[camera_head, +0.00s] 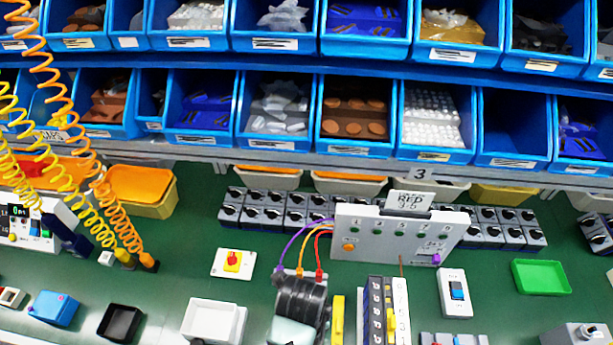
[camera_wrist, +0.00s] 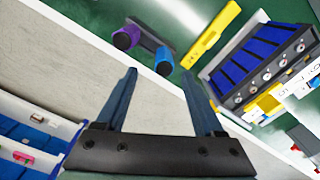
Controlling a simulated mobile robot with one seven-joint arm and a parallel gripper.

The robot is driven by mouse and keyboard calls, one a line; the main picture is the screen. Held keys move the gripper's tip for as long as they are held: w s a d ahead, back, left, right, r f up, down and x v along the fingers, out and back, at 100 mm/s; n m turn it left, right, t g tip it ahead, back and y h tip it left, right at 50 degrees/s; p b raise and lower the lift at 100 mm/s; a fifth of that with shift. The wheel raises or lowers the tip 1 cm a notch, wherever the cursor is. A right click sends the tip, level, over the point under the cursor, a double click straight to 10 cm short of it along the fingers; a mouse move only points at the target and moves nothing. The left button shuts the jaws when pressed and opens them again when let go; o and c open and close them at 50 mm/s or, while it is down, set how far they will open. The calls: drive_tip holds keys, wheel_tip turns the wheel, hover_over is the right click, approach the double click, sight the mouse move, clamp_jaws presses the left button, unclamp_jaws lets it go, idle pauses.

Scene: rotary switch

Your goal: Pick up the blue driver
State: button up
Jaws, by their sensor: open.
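In the wrist view a blue cylindrical handle, which looks like the blue driver (camera_wrist: 163,60), is on the green bench top close to its pale front edge. A purple handle (camera_wrist: 126,38) is just left of it, with a dark bar behind both. My gripper (camera_wrist: 158,76) is open and empty. Its two dark blue fingers point toward the bench, with the blue handle ahead of and between the tips, apart from both. In the head view the drivers are not visible; a dark part, likely of my arm, covers that spot.
A yellow block (camera_wrist: 212,34) and a unit with blue strips (camera_wrist: 262,62) stand right of the drivers. A white panel (camera_head: 395,235) with coloured cables is behind. A white tray (camera_head: 213,320) and a black tray (camera_head: 120,323) lie to the left. Blue bins line the shelves above.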

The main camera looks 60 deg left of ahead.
wheel_tip(320, 180, down, 3)
drive_tip(key=shift+f, duration=0.15)
drive_tip(key=shift+w+d+f+p, duration=0.15)
drive_tip(key=shift+f+p, duration=0.1)
drive_tip(key=shift+f, duration=1.1)
drive_tip(key=shift+w+f+p, duration=0.1)
drive_tip(key=shift+f+p, duration=0.15)
drive_tip(key=shift+f, duration=1.05)
drive_tip(key=shift+c, duration=0.3)
clamp_jaws()
